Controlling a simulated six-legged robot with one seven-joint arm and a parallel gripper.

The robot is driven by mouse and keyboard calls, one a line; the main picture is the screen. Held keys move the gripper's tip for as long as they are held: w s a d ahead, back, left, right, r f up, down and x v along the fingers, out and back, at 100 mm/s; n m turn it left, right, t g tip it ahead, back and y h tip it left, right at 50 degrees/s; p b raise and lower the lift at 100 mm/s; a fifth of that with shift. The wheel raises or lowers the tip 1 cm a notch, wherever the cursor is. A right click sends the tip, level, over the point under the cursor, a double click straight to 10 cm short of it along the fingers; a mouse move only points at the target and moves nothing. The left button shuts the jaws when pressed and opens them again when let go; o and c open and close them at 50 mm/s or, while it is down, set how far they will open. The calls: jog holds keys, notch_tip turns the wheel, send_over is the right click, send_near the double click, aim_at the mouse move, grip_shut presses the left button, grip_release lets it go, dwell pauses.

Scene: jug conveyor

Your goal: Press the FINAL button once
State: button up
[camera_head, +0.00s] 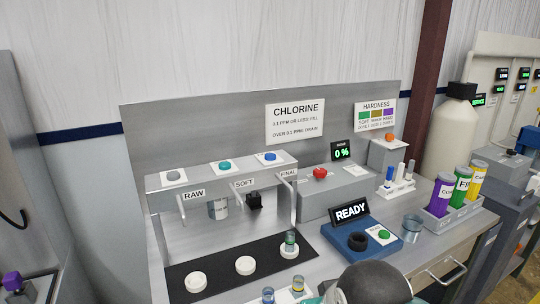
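The FINAL button is the blue button (270,156) at the right end of the grey dispenser shelf (205,184), above the FINAL label (288,173). A teal button (224,165) sits above the SOFT label (244,183), and a white button (172,176) is near the RAW label (194,194). A small glass with greenish contents (290,243) stands on the right-hand white disc of the black mat, below the FINAL end. A dark rounded part of my arm shows at the bottom edge. My gripper's fingers are not visible.
A red button (320,172) tops a grey box right of the shelf. A blue tray with a READY display (350,211) and a glass beaker (411,228) stand in front. Colored canisters (461,184) stand at right. Two small vials (298,285) are at the bottom.

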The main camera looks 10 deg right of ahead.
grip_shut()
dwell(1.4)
